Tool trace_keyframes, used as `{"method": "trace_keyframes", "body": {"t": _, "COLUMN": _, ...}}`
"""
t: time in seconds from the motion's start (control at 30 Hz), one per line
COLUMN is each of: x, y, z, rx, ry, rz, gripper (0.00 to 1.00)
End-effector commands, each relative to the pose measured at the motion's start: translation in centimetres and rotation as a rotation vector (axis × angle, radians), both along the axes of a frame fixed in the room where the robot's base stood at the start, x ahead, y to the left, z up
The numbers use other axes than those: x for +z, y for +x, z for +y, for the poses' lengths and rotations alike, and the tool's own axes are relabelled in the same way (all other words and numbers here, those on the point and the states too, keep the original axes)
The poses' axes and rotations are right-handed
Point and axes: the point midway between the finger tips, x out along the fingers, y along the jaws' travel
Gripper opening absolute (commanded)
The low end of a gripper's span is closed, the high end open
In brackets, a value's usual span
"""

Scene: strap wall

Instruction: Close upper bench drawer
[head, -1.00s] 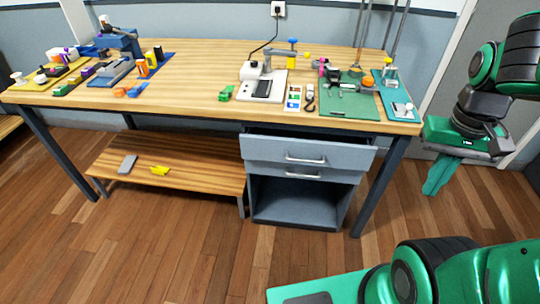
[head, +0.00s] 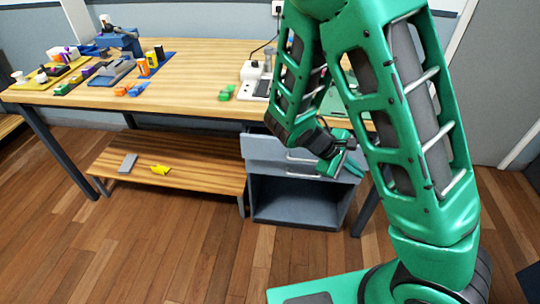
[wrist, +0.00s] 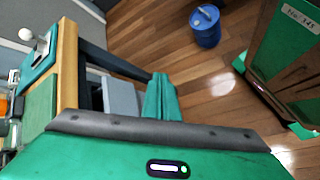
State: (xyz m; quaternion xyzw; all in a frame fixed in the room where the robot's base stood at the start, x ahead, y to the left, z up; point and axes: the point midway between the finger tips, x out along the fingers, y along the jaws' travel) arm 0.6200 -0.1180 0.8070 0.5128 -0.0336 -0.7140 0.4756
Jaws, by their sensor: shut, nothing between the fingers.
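The upper bench drawer (head: 262,148) is the top grey drawer under the workbench's right part. It stands partly pulled out, with a dark gap above its front. My arm hides its right part in the head view. My gripper (head: 355,168) is in front of the drawer's right side in the head view. In the wrist view my gripper (wrist: 162,82) has its green fingers together and empty, beside a grey surface (wrist: 121,97) of the drawer unit. I cannot tell whether they touch it.
The wooden workbench (head: 190,90) carries several tools and parts. Below the drawer is an open grey compartment (head: 295,200). A low wooden shelf (head: 200,170) stands left of it. The wrist view shows a blue barrel (wrist: 205,27) and a green cabinet (wrist: 280,55). Wooden floor is clear in front.

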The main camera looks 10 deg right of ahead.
Motion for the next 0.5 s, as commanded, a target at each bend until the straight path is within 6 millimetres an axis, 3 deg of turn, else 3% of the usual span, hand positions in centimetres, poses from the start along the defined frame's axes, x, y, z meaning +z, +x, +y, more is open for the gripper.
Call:
{"method": "trace_keyframes", "body": {"t": 0.27, "x": -3.5, "y": 4.3, "z": 5.0, "rx": 0.408, "ry": -0.266, "rz": 0.101, "gripper": 0.0}}
{"method": "trace_keyframes", "body": {"t": 0.5, "x": -5.9, "y": 7.3, "z": 10.8, "rx": 0.768, "ry": -0.525, "rz": 0.171, "gripper": 0.0}}
